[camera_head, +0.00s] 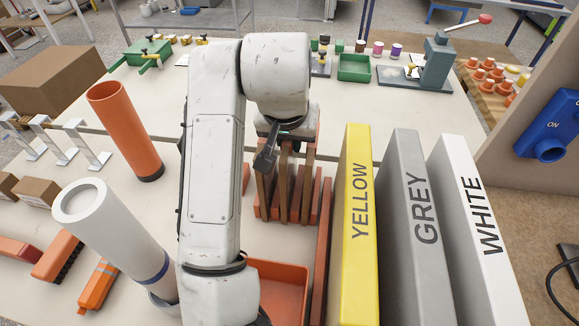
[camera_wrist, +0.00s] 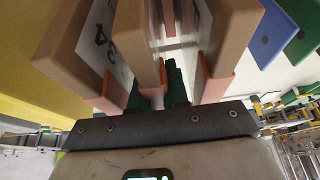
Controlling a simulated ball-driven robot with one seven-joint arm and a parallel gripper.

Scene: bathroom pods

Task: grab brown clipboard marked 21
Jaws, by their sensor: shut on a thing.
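My gripper (camera_head: 282,140) points down over an orange rack (camera_head: 262,206) that holds several upright brown boards (camera_head: 283,190). In the wrist view my gripper (camera_wrist: 155,92) has its dark green fingers closed on the edge of a brown board (camera_wrist: 140,40) in the middle. No number shows on this board, so I cannot tell if it is the clipboard marked 21. A neighbouring brown board (camera_wrist: 75,45) on the left carries a white label with dark digits, perhaps 34. My arm hides part of the rack in the head view.
Yellow (camera_head: 358,220), grey (camera_head: 415,220) and white (camera_head: 470,220) binders stand close on the right. An orange cylinder (camera_head: 122,130) and a white cylinder (camera_head: 110,230) stand left of my arm. An orange tray (camera_head: 275,285) lies in front of the rack.

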